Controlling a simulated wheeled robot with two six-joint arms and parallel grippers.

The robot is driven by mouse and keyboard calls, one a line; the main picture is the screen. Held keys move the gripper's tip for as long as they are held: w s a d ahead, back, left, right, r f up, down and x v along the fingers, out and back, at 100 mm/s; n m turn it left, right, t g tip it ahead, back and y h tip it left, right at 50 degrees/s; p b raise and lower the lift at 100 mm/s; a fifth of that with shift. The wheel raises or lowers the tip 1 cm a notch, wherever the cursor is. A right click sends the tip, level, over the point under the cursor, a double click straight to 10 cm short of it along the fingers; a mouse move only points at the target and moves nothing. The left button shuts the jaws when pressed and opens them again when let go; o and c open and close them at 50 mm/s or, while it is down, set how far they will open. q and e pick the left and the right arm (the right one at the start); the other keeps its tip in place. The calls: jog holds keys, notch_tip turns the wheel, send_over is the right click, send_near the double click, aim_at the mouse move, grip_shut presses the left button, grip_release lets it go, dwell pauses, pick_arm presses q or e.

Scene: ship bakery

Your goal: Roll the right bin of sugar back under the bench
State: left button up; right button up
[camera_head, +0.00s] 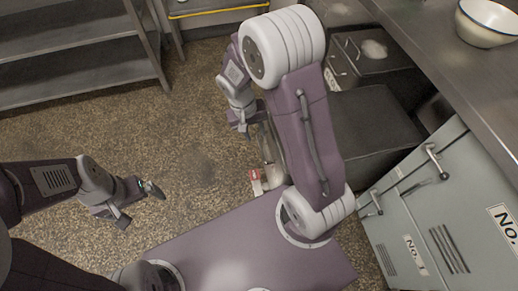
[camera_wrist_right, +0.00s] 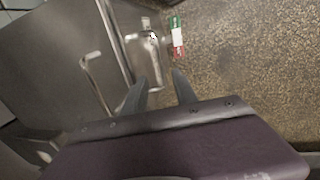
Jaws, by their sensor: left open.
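A dark lidded bin (camera_head: 375,130) stands partly out from under the bench, beside my right arm, which covers part of its front side. I take it as the right bin of sugar, though I cannot read its label. My right gripper (camera_head: 243,125) is low by the bin's outer side. In the right wrist view its fingers (camera_wrist_right: 160,82) are apart, with a pale metal fitting (camera_wrist_right: 147,50) just ahead of them; contact cannot be told. My left gripper (camera_head: 135,200) is open and empty over the floor, well away from the bin.
A second bin (camera_head: 375,52) stands farther back. The steel bench (camera_head: 450,80) with a white bowl (camera_head: 487,24) and grey-green cabinets (camera_head: 440,215) line the right. A red, white and green label (camera_wrist_right: 177,37) shows near the fitting. A rack (camera_head: 80,50) stands upper left; the floor between is clear.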

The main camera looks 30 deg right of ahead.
aim_at(261, 148)
jog(key=f+b, duration=0.1)
jog(key=f, duration=0.2)
jog(key=d+f+b, duration=0.1)
jog(key=f+b, duration=0.1)
jog(key=f, duration=0.1)
jog(key=f+b, duration=0.1)
jog(key=f, duration=0.1)
jog(key=shift+s+d+f, duration=0.2)
jog(key=shift+d+f, duration=0.15)
jog(key=shift+f, duration=0.05)
grip_shut()
dwell(1.0)
